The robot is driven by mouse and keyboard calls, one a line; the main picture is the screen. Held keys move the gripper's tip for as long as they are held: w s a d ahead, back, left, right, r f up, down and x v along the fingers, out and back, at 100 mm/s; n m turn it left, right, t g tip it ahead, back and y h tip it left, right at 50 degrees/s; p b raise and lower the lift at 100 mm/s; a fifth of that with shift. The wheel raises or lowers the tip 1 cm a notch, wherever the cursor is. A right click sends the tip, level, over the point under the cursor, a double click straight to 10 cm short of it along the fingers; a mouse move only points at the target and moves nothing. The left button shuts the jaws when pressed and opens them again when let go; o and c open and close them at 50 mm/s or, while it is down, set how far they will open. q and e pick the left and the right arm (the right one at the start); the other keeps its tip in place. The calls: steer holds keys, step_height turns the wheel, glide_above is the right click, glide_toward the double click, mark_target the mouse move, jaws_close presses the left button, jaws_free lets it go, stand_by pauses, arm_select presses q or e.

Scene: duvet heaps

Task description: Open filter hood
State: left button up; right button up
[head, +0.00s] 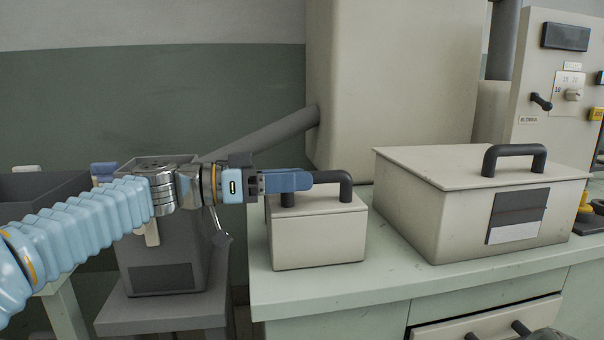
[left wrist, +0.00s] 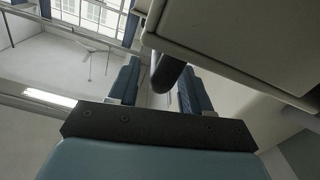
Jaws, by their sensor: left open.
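A small cream box (head: 318,238) with a black bar handle (head: 345,188) on top stands on the pale green counter; it looks like the filter hood, though no label confirms this. My left gripper (head: 308,180) is at the left part of this handle, its blue fingers pointing right and hiding part of it. In the left wrist view the gripper (left wrist: 160,82) is open, with the dark handle (left wrist: 168,72) showing between or just beyond its fingers. Whether they touch cannot be told. The box lid looks shut. My right gripper is not in view.
A larger cream box (head: 440,215) with a black handle stands to the right on the counter (head: 330,292). A dark grey bin (head: 165,278) is at the left under my arm. A control panel (head: 560,90) is at the far right. A big cream housing rises behind.

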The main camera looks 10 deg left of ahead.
arm_select(q)
steer(key=shift+x, duration=0.95)
steer(key=shift+c, duration=0.5)
jaws_close()
